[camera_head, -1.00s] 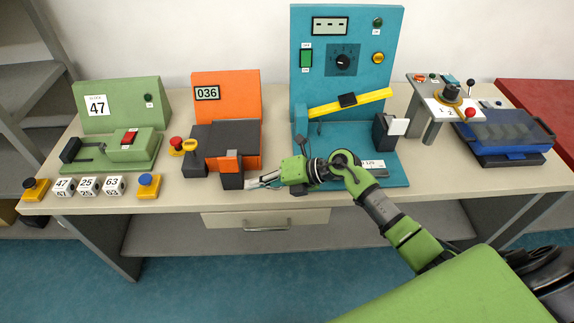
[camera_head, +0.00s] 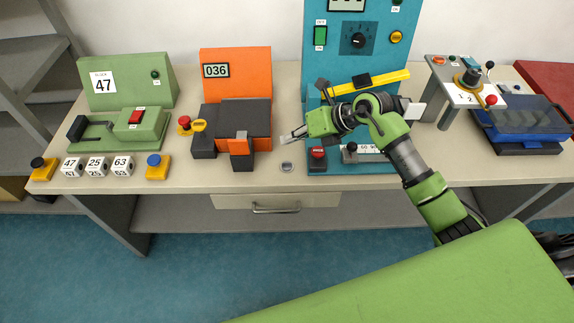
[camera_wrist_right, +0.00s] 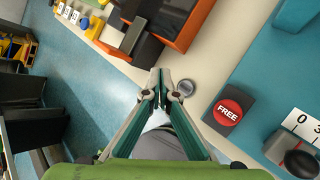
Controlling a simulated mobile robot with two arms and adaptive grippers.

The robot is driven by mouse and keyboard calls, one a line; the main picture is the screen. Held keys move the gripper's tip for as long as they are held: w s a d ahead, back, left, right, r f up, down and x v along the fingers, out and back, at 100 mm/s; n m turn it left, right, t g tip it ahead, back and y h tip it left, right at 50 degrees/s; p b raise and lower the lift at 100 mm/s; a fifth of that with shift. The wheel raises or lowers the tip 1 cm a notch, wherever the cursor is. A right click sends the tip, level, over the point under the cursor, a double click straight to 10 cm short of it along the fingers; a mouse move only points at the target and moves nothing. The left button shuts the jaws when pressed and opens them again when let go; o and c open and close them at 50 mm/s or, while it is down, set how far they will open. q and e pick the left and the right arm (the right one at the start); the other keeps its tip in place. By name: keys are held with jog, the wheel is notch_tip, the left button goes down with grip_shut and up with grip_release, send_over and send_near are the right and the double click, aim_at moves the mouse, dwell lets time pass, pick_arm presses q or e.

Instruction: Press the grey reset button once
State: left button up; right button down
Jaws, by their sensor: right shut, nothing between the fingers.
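The grey reset button (camera_head: 287,166) is a small round disc near the front of the table, between the orange machine and the blue-green panel. In the right wrist view the grey button (camera_wrist_right: 187,88) lies just right of my right gripper's fingertips (camera_wrist_right: 161,74). Its face is uncovered, and I cannot read a label on it. In the head view my right gripper (camera_head: 287,138) is shut and empty. It appears above and beyond the button, apart from it. My left gripper is not in view.
A red FREE button (camera_head: 317,153) on a dark block stands right of the grey button, with a black-knobbed lever (camera_head: 351,150) beside it. The orange machine (camera_head: 236,83) stands to the left. Bare table surrounds the grey button.

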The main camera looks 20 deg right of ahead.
jog(key=b, duration=0.5)
send_over(289, 166)
notch_tip(289, 166, down, 7)
jog(key=shift+d+f, duration=0.1)
jog(key=shift+f+b, duration=0.5)
jog(key=shift+f, duration=0.1)
dwell(0.6)
jog(key=shift+f, duration=0.3)
jog(key=shift+f+b, duration=0.5)
jog(key=shift+b, duration=0.05)
dwell(0.5)
jog(key=shift+r+p, duration=0.8)
jog(key=shift+r, duration=0.1)
